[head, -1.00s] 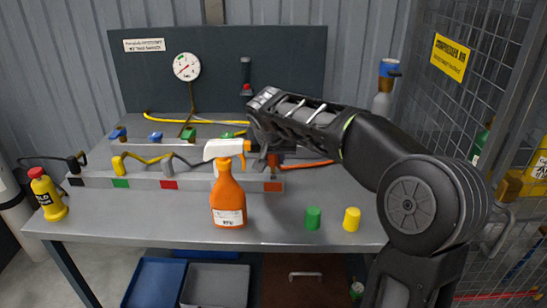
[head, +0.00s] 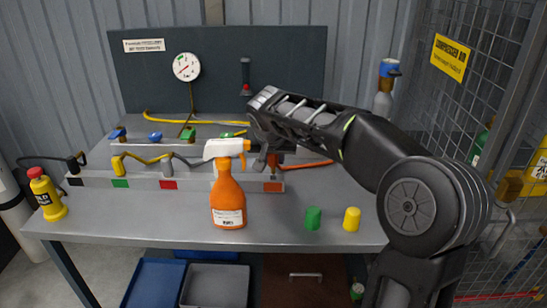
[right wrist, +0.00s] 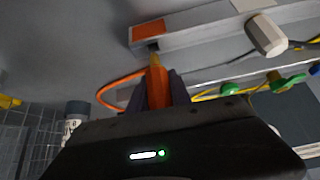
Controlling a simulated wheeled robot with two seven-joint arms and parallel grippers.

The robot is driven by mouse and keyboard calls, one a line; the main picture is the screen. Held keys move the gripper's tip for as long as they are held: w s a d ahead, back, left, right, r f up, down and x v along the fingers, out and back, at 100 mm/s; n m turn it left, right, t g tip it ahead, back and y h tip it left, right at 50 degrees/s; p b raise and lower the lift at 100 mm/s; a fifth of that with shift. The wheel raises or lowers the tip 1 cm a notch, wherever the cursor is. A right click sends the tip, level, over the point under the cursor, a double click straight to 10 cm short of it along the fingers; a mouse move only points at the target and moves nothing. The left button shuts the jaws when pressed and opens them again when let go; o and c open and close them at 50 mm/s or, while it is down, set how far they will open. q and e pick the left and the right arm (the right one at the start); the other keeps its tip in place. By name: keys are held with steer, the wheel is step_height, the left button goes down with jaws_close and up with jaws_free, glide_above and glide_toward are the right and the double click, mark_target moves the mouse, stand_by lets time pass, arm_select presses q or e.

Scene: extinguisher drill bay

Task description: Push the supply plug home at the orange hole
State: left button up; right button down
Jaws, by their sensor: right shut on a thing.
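My right gripper (head: 265,165) is at the right end of the long grey rail (head: 205,182). In the right wrist view its fingers (right wrist: 157,100) are shut on the orange plug (right wrist: 157,82). The plug's yellowish tip (right wrist: 154,60) points at a dark hole (right wrist: 151,47) beside the orange patch (right wrist: 148,31). Part of the tip shows outside the hole; I cannot tell whether it has entered. The orange patch also shows in the head view (head: 272,187). An orange hose (right wrist: 110,90) trails from the plug side. My left gripper is not in view.
An orange spray bottle (head: 228,203) with a white head stands in front of the rail, close to my gripper. Green (head: 313,217) and yellow (head: 352,219) caps stand at the bench front. A yellow bottle (head: 47,196) stands far left. A gauge (head: 186,67) hangs behind.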

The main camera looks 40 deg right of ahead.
mark_target(274, 168)
steer(key=shift+f, duration=0.15)
stand_by(0.3)
steer(key=shift+f+b, duration=1.05)
steer(key=shift+b, duration=0.1)
steer(key=shift+f+b, duration=0.55)
steer(key=shift+b, duration=0.15)
stand_by(0.6)
